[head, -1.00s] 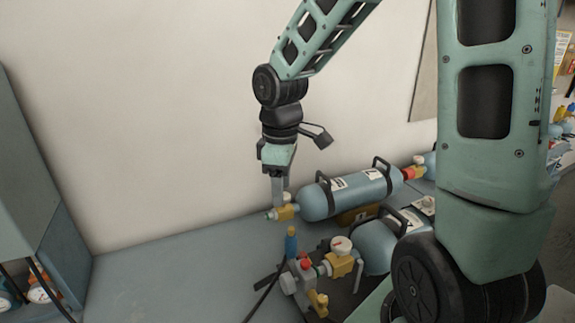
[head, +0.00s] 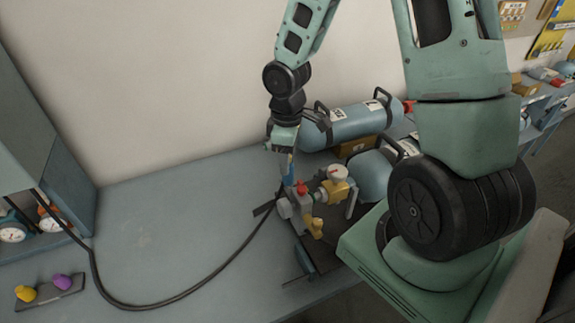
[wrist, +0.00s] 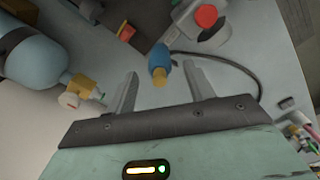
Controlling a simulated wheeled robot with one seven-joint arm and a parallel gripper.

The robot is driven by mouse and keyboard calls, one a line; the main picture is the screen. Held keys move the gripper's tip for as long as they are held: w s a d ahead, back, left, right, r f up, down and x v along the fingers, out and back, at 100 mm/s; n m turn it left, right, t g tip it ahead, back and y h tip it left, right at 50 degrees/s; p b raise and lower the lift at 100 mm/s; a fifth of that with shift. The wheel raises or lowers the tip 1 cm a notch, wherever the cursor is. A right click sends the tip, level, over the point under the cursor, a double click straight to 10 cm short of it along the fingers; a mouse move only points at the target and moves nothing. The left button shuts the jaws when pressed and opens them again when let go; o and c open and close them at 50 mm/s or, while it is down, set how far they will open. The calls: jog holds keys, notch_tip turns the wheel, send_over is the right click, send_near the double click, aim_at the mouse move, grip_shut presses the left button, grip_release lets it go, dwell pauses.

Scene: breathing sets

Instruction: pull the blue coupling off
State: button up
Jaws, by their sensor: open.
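The blue coupling (head: 289,175) stands upright on a grey valve block (head: 299,205) with a red knob. In the wrist view the blue coupling (wrist: 160,57) has a yellow tip facing me. My gripper (head: 285,155) points down just above the coupling in the head view and partly hides its top. In the wrist view my gripper (wrist: 160,70) is open and empty.
A yellow fitting with a gauge (head: 337,187) is close right of the block. Blue cylinders (head: 350,125) lie behind and to the right. A black hose (head: 190,290) curves left across the bench (head: 165,215), which has free room. Yellow and purple pieces (head: 45,290) lie front left.

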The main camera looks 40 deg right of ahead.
jog(key=shift+f, duration=1.6)
grip_shut()
jog(key=shift+r, duration=0.15)
jog(key=shift+r+p, duration=4.15)
jog(key=shift+r, duration=0.05)
